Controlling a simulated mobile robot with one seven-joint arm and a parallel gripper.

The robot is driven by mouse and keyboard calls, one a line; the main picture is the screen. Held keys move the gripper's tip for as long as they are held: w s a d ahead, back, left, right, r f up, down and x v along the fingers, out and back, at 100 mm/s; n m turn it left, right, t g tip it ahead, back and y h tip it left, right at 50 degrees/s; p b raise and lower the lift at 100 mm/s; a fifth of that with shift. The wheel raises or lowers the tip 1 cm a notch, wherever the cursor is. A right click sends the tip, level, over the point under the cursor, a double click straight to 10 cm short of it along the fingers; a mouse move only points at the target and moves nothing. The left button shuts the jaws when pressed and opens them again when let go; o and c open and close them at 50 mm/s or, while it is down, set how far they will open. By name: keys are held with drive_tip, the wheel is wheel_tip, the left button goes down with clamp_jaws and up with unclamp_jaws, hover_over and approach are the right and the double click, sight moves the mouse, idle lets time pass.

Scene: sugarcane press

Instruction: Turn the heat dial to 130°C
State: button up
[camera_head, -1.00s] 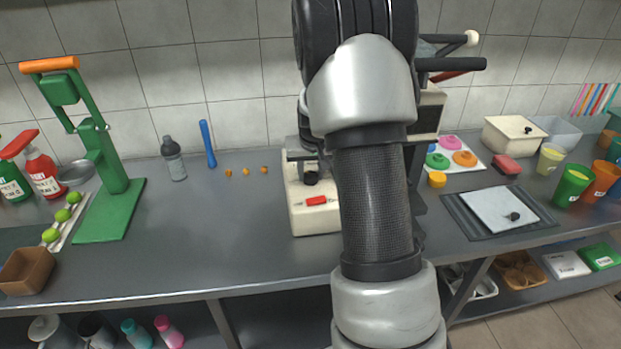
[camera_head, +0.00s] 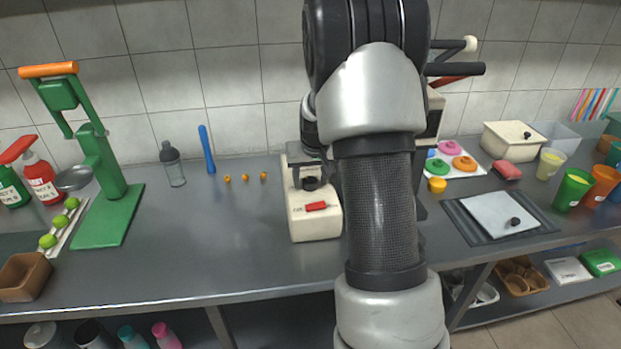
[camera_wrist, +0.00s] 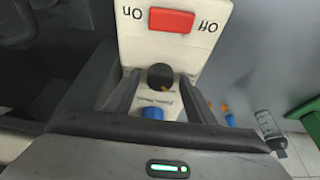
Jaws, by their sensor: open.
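The heat dial appears to be the small black round knob (camera_wrist: 160,76) on the cream press base (camera_wrist: 203,50), below the red On/Off switch (camera_wrist: 171,21) in the wrist view. I cannot read a temperature mark on it. My gripper (camera_wrist: 158,82) is open, with one dark finger on each side of the knob; whether they touch it I cannot tell. A blue round part (camera_wrist: 153,113) lies between the fingers, nearer the palm. In the head view the black knob (camera_head: 310,183) and red switch (camera_head: 316,206) show left of my arm, which hides much of the machine.
A green hand press (camera_head: 110,205) stands at the left. A grey-capped bottle (camera_head: 173,165) and blue stick (camera_head: 207,150) are at the back. A board (camera_head: 492,215) and cups (camera_head: 572,190) are at the right. The counter left of the machine is mostly clear.

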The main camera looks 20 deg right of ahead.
drive_tip(key=p+v, duration=0.2)
drive_tip(key=v, duration=1.5)
drive_tip(key=shift+r, duration=0.2)
